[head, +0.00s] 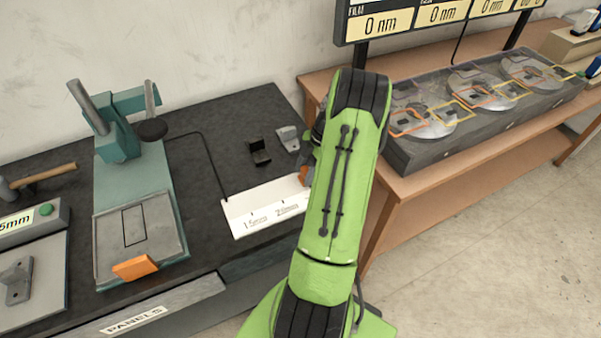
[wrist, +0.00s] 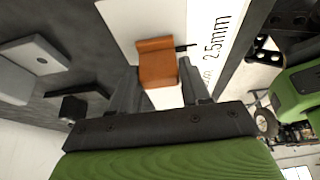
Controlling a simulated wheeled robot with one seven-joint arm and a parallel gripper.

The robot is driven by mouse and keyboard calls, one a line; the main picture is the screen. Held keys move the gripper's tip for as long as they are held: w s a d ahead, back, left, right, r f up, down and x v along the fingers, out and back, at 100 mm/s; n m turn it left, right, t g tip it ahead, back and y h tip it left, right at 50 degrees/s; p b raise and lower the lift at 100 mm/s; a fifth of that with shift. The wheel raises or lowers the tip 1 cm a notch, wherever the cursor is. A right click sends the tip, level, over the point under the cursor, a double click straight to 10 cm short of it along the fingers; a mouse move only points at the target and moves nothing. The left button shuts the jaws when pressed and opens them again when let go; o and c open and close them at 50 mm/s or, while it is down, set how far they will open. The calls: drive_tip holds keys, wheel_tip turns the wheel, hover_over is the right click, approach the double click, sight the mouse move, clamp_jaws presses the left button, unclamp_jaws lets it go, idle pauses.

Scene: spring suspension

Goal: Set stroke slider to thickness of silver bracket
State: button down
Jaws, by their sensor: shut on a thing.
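The stroke slider is an orange block (wrist: 157,68) on a white scale plate (wrist: 125,30) in the wrist view. My gripper (wrist: 159,75) is shut on it, one finger on each side. In the head view, the slider (head: 303,175) shows as a bit of orange at the right of the white plate (head: 240,218), mostly hidden by my green arm. The plate carries printed mm marks; "2.5mm" reads clearly in the wrist view. The silver bracket (head: 288,138) stands on the dark bench behind the plate; it also shows in the wrist view (wrist: 38,55).
A black bracket (head: 259,153) stands left of the silver one. A teal press (head: 135,190) with an orange tab is to the left, beside a display box (head: 30,224) and another bracket (head: 18,282) on a plate. A wooden bench (head: 480,150) with a grey fixture is right.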

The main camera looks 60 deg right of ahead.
drive_tip(key=shift+s+d, duration=0.1)
drive_tip(key=shift+d, duration=0.1)
drive_tip(key=c, duration=0.6)
unclamp_jaws()
drive_tip(key=p+v, duration=0.3)
drive_tip(key=v, duration=1.2)
drive_tip(key=shift+r, duration=0.4)
